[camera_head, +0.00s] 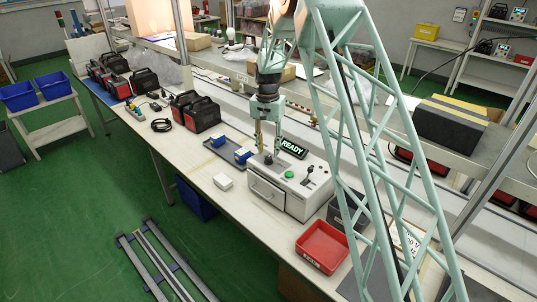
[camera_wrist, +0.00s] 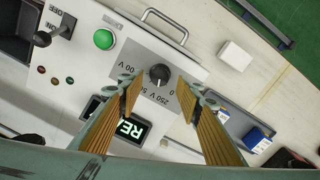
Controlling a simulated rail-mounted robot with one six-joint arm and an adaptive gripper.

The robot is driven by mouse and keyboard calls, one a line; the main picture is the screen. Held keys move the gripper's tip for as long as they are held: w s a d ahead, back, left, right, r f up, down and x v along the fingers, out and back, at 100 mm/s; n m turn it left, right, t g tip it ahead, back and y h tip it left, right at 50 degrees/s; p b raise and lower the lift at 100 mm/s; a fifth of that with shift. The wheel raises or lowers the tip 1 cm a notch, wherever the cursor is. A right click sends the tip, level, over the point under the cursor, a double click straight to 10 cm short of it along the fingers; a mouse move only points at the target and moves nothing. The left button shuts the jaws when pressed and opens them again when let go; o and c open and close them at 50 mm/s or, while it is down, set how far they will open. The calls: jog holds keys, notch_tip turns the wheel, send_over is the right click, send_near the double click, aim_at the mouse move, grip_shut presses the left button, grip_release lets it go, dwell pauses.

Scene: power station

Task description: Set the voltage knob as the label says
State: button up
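The voltage knob (camera_wrist: 159,74) is round and black, on a grey dial plate (camera_wrist: 140,62) printed with "0", "50 V" and "250 V". A pale mark shows on its lower side in the wrist view; its exact setting is hard to read. The plate is on a white control box (camera_head: 283,191) on the bench. My gripper (camera_wrist: 158,89) is open, with one finger on each side of the knob and gaps between. In the head view my gripper (camera_head: 267,149) points down over the box. A white sign (camera_head: 408,240) with dark text is partly hidden behind the lattice.
The box carries a lit READY display (camera_head: 293,148), a green button (camera_head: 289,174) and a lever switch (camera_head: 309,172). A small white block (camera_head: 223,181) and blue items (camera_head: 243,156) lie to the left. A red bin (camera_head: 321,246) stands to the right.

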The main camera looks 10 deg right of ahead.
aim_at(268, 157)
notch_tip(268, 157, up, 9)
jog(key=shift+f, duration=0.2)
dwell(0.3)
dwell(0.3)
jog(key=s+r+n+t+b, duration=0.2)
jog(key=s+r+n+b, duration=0.1)
jog(key=s+r, duration=2.3)
jog(key=s+f+n+t+b, duration=0.1)
jog(key=s+f+b, duration=0.1)
jog(key=s, duration=1.7)
jog(key=s+f+n+t+b, duration=0.1)
jog(key=s+f+n, duration=0.1)
jog(key=s, duration=1.7)
jog(key=shift+s+f+n+b, duration=0.2)
jog(key=shift+f+n+b, duration=0.1)
jog(key=shift+f+b, duration=0.15)
